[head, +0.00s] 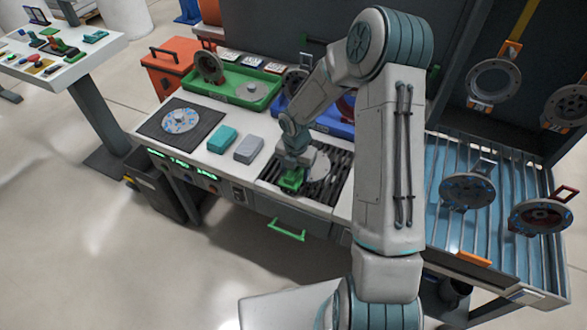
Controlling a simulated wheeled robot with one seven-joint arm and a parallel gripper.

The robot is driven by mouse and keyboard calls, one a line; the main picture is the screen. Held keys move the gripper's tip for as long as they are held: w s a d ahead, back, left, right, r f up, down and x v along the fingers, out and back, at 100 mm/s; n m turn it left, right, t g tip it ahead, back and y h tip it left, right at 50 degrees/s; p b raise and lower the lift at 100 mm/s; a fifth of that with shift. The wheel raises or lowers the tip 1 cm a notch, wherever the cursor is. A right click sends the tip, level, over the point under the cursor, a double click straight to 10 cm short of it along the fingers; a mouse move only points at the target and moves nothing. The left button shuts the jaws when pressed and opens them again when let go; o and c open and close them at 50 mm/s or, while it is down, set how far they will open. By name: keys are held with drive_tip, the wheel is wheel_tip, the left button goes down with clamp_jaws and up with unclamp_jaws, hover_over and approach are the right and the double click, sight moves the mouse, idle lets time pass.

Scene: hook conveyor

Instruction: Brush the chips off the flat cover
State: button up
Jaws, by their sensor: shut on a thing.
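My gripper (293,168) is over the dark slatted grate at the front of the workbench. It is shut on a green brush-like tool (291,181), which is low over the left part of the grate. A flat pale grey round cover (321,166) lies on the grate just right of the tool, partly hidden by my gripper and arm. Chips on it are too small to make out. I cannot tell whether the tool touches the cover or the grate.
Teal (222,139) and grey (249,149) blocks stand left of the grate. A round part (181,121) with blue marks lies on a dark mat (150,127). Green (240,98) and blue (335,128) trays stand behind. Round parts hang on hooks (467,195) at right, over a slatted table.

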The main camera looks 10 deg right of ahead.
drive_tip(key=shift+s+d, duration=0.55)
drive_tip(key=shift+d, duration=0.2)
drive_tip(key=shift+s+d, duration=0.55)
drive_tip(key=shift+d, duration=0.15)
drive_tip(key=shift+w+a+r+p, duration=0.1)
drive_tip(key=shift+w+a+p, duration=0.1)
drive_tip(key=shift+w+a, duration=0.65)
drive_tip(key=shift+w+a+r+p, duration=0.1)
drive_tip(key=shift+w+a+p, duration=0.1)
drive_tip(key=shift+w+a, duration=0.6)
drive_tip(key=shift+s+a, duration=0.15)
drive_tip(key=shift+s, duration=0.1)
wheel_tip(320, 180, up, 6)
drive_tip(key=p, duration=0.5)
